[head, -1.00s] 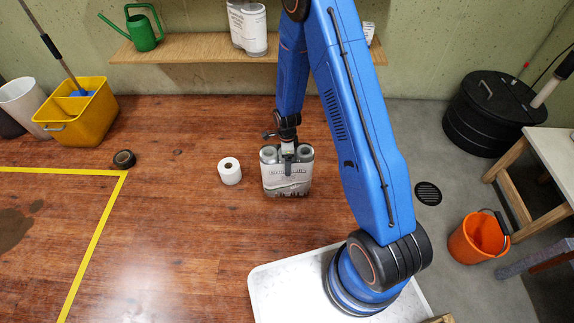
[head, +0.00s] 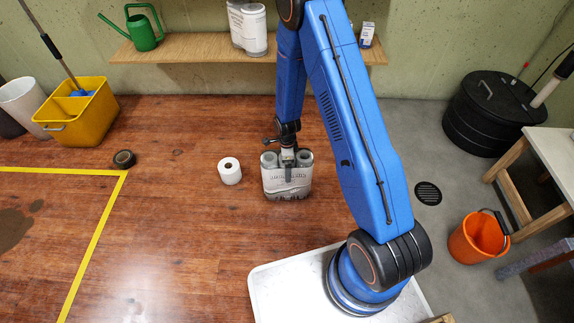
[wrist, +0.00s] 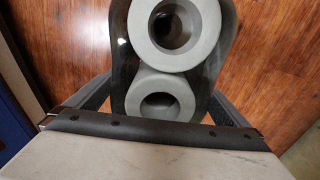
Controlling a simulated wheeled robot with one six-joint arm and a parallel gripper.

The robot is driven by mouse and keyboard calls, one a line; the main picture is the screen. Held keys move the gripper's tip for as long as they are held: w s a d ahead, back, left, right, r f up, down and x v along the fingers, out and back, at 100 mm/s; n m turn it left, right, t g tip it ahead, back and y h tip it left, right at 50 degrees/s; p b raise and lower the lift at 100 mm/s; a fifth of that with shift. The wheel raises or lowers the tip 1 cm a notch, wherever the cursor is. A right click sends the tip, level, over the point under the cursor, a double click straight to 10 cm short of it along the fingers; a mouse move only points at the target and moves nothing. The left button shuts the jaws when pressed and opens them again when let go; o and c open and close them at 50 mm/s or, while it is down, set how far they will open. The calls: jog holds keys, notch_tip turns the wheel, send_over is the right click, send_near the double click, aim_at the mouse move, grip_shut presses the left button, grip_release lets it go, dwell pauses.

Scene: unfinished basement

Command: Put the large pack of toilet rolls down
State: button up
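The large pack of toilet rolls (head: 287,184) is upright at the middle of the wooden floor in the head view, in printed wrap with the grey roll ends showing on top. My gripper (head: 288,163) is over its top, with a finger down its near face. In the wrist view, the pack (wrist: 170,60) shows two roll ends under clear film, and my gripper's fingers (wrist: 163,98) lie against its two sides, shut on it. The pack's underside is hidden, so I cannot tell whether it touches the floor.
A single white toilet roll (head: 230,171) stands just left of the pack. Black tape (head: 124,159) lies farther left, by the yellow floor line (head: 95,231). A wooden shelf (head: 190,49) at the back holds another pack (head: 255,32). Floor in front of the pack is clear.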

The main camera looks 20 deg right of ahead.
notch_tip(320, 180, up, 18)
jog(key=shift+s+f, duration=0.2)
dwell(0.6)
